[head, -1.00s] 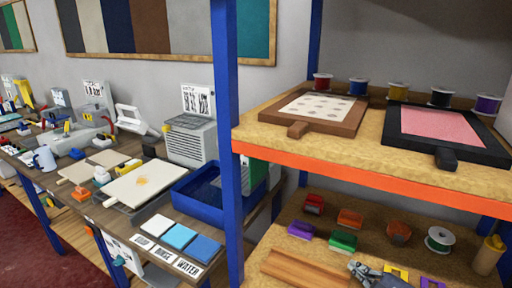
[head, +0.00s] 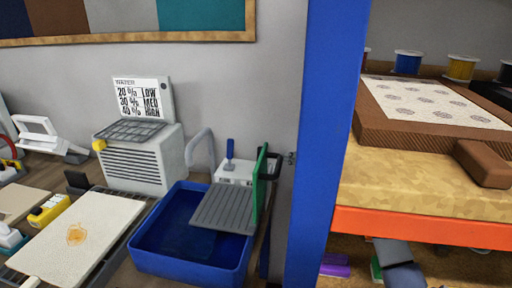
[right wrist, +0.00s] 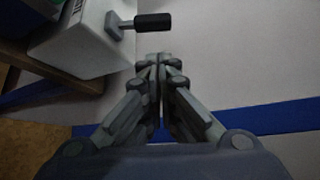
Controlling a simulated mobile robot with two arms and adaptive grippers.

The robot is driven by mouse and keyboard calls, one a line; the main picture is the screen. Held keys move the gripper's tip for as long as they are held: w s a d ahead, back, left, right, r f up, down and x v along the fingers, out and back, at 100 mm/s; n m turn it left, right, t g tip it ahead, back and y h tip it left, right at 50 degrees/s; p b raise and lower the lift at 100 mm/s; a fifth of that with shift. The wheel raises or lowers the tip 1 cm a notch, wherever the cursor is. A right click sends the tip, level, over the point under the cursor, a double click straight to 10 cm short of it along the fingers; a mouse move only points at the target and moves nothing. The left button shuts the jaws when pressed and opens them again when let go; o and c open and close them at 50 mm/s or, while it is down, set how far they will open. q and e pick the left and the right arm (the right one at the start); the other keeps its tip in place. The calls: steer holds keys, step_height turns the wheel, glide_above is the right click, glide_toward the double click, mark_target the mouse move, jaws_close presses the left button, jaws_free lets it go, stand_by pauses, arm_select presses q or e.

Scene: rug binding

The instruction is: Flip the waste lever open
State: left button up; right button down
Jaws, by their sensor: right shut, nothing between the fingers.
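In the right wrist view a lever with a black grip (right wrist: 152,21) and a grey mount sticks out from the side of a white box (right wrist: 85,38). My right gripper (right wrist: 153,58) is shut and empty. Its fingertips appear just below the lever, apart from it. In the head view a white box (head: 236,178) with a small blue lever (head: 230,152) stands behind the blue tub. I cannot tell whether this is the same lever. A dark grey part, likely of my right arm, shows under the shelf at the lower right. My left gripper is not in view.
A blue tub (head: 150,262) with a grey ribbed board (head: 224,208) and a green upright panel (head: 260,185) stands on the bench. A blue post (head: 318,150) separates it from the shelf (head: 410,225). A grey vented machine (head: 150,160) stands at the left.

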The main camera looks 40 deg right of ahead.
arm_select(q)
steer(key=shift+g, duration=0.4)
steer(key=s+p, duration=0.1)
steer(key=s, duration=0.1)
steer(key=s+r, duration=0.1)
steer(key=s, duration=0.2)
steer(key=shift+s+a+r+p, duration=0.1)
steer(key=shift+p, duration=0.25)
arm_select(e)
steer(key=x, duration=0.9)
steer(key=shift+w, duration=0.2)
